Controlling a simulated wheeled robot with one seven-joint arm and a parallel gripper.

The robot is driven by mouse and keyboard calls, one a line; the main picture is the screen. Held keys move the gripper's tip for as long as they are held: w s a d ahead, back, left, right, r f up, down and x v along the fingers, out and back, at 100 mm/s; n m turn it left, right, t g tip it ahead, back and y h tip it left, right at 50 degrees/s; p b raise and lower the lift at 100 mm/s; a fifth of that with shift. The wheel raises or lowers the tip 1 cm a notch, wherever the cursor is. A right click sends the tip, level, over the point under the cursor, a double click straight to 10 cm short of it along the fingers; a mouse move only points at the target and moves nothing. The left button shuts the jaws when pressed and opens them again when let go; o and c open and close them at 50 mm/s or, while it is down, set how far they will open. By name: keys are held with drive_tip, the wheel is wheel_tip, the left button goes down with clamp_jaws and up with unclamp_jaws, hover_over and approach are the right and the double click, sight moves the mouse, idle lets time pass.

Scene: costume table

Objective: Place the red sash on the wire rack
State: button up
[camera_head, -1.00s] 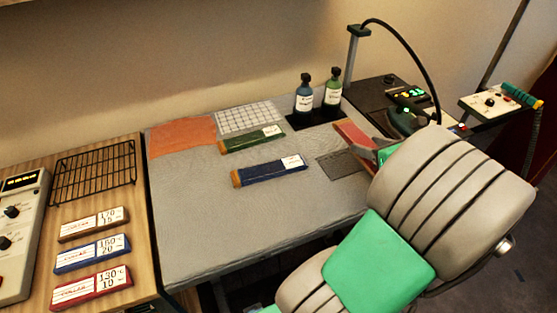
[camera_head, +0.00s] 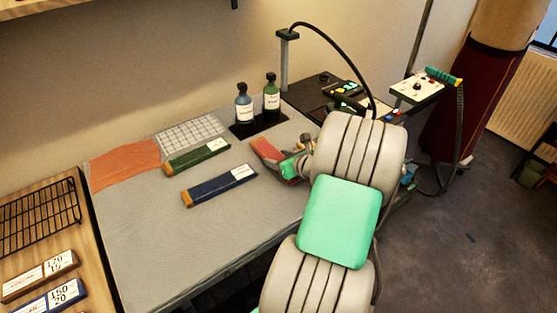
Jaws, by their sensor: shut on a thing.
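The red sash (camera_head: 264,150) is a flat red bundle at the right part of the grey table. My gripper (camera_head: 287,163) is shut on its right end, with my arm covering part of it. I cannot tell whether the sash still touches the table. The black wire rack (camera_head: 38,214) lies on the wooden table at the far left, cut by the picture's edge. No item shows on its visible part.
A green bundle (camera_head: 197,158) and a blue bundle (camera_head: 219,186) lie on the grey table (camera_head: 150,240). An orange cloth (camera_head: 125,164) and a white grid sheet (camera_head: 192,134) lie behind. Two bottles (camera_head: 257,104) stand near the red sash. Labelled blocks (camera_head: 40,276) sit before the rack.

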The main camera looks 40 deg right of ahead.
drive_tip(key=shift+f, duration=0.5)
drive_tip(key=o, duration=1.4)
drive_tip(key=shift+f, duration=0.1)
